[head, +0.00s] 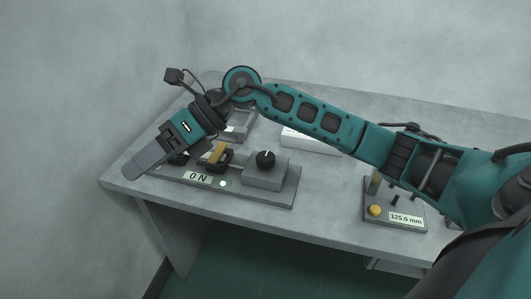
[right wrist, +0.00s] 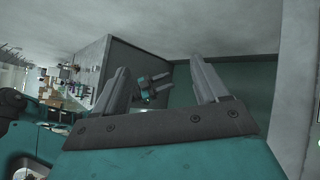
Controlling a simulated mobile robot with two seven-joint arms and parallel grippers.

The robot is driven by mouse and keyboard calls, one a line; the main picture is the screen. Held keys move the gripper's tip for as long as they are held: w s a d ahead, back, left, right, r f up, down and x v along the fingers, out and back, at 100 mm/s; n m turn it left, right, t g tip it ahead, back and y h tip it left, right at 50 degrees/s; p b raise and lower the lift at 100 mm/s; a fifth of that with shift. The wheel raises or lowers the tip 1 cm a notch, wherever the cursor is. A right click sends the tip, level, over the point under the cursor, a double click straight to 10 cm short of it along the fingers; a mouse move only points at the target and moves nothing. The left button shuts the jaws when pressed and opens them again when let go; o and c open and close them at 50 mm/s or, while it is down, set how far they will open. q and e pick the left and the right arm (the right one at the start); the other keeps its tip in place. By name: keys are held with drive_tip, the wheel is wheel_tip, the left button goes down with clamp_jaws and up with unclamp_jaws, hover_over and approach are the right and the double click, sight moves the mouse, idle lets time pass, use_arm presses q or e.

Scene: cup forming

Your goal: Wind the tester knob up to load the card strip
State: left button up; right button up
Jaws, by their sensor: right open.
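The tester is a grey base (head: 270,194) with a "0 N" display (head: 197,177) and a lit green lamp. Its black round knob (head: 265,160) with a white pointer mark stands on a grey block at the right end. A tan strip (head: 218,152), apparently the card, sits at dark clamps left of the knob. My right gripper (head: 138,170) is left of the knob, over the tester's left end, and hides part of it. Its fingers are apart and empty in the right wrist view (right wrist: 158,65). What looks like my left gripper (right wrist: 160,82) shows beyond them, fingers apart.
A gauge (head: 405,218) reading "125.0 mm" with a yellow button stands at the right of the table (head: 330,215). A white box (head: 310,142) lies behind the knob, partly under my right arm. Bare tabletop lies between tester and gauge. Walls close the back and left.

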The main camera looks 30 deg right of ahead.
drive_tip(key=w+d+f+h, duration=0.3)
drive_tip(key=d+h, duration=0.3)
drive_tip(key=d, duration=0.4)
drive_tip(key=g+h, duration=0.1)
drive_tip(key=h, duration=0.6)
approach(266, 156)
drive_tip(key=f, duration=0.9)
drive_tip(key=shift+w+d+f, duration=0.1)
drive_tip(key=shift+w+f, duration=0.05)
drive_tip(key=shift+w, duration=0.05)
drive_tip(key=shift+c, duration=0.4)
drive_tip(key=c, duration=1)
drive_tip(key=shift+m, duration=0.3)
